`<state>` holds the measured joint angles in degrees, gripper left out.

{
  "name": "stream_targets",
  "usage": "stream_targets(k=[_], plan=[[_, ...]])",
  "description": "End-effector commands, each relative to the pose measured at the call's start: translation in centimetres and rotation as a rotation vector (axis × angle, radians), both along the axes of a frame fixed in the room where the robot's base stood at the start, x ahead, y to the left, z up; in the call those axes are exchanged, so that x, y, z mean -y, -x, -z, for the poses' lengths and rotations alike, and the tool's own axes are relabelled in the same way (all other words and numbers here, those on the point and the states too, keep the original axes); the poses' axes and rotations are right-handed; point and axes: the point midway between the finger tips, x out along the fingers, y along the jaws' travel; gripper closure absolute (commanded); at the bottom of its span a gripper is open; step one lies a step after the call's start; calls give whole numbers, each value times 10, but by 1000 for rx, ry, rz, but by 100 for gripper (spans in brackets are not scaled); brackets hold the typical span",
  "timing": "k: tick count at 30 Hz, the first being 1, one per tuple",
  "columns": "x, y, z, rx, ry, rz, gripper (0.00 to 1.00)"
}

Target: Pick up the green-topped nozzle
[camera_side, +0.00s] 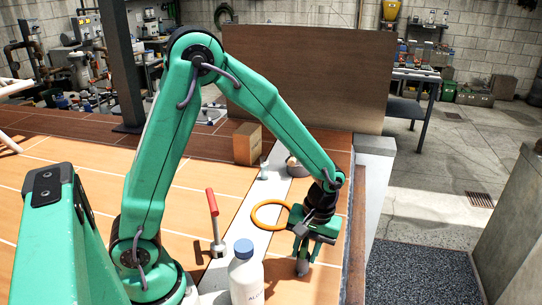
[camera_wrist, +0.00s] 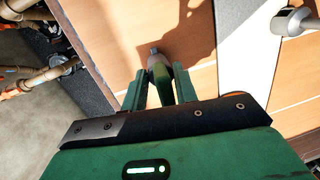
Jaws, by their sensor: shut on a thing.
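The nozzle (camera_side: 302,267) is a small grey, tapered piece below my gripper (camera_side: 303,250), low over the tiled deck near its right edge. In the wrist view the nozzle (camera_wrist: 159,72) shows dull grey-green between the two green fingers of my gripper (camera_wrist: 160,88). The fingers are shut on it. Its green top is mostly hidden by the jaws in the side view. I cannot tell whether its lower end touches the deck.
A white bottle with a blue cap (camera_side: 245,275) stands left of my gripper. An orange ring (camera_side: 270,215), a red-handled tool (camera_side: 213,222) and a cardboard box (camera_side: 247,144) are farther back. A wooden panel (camera_side: 310,75) closes the back; the deck edge lies right.

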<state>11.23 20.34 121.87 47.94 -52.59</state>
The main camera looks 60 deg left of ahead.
Motion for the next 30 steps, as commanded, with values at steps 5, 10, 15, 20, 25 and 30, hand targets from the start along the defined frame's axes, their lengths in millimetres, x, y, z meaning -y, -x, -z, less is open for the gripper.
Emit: stream_targets(k=[5, 10, 15, 20, 25, 30], plan=[[0, 0, -2, 1, 0, 0, 100], [0, -1, -10, 2, 1, 0, 100], [0, -1, -28, 5, 1, 0, 100], [7, 5, -46, 4, -3, 5, 100], [27, 23, -62, 8, -14, 10, 100], [49, 43, -79, 14, -27, 11, 100]])
